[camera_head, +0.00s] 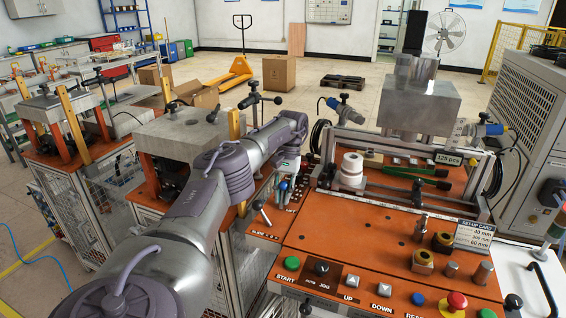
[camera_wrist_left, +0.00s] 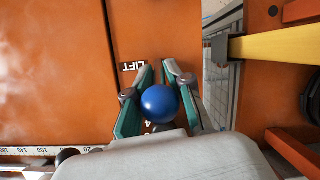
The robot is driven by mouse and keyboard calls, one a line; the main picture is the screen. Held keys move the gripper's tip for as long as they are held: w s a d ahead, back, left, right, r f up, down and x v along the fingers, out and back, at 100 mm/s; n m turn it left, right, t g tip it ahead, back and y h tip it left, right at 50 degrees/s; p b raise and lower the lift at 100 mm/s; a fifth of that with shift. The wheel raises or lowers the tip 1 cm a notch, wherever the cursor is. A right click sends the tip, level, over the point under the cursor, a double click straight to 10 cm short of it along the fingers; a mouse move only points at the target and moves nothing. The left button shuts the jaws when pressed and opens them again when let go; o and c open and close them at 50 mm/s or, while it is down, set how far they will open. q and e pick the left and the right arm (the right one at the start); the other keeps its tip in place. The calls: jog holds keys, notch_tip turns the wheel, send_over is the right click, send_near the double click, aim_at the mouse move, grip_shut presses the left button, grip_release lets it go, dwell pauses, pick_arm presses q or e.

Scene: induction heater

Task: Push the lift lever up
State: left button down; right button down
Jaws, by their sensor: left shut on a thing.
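The lift lever's blue ball knob (camera_wrist_left: 160,103) sits between the two fingers of my left gripper (camera_wrist_left: 157,105) in the left wrist view, and the gripper is shut on it. The printed LIFT label (camera_wrist_left: 138,67) is beside the fingers on the orange panel. In the head view the lift lever (camera_head: 283,186) stands at the left edge of the orange console, with my left gripper (camera_head: 286,172) at its top, partly hidden by my arm. The lever's shaft is hidden under the knob in the wrist view. My right gripper is not in view.
A second lever (camera_head: 258,205) stands just left of the lift lever. The orange console (camera_head: 350,240) carries buttons and metal fittings to the right. A yellow bar (camera_wrist_left: 275,48) is at the right in the wrist view. A grey block (camera_head: 185,130) is behind my arm.

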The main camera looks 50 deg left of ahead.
pick_arm(q)
jog(key=c, duration=1.2)
grip_release()
jog(key=shift+w+a+r, duration=0.1)
jog(key=shift+w+r, duration=0.05)
jog(key=shift+r, duration=0.2)
jog(key=shift+f, duration=0.1)
notch_tip(320, 180, up, 10)
jog(key=shift+r, duration=0.1)
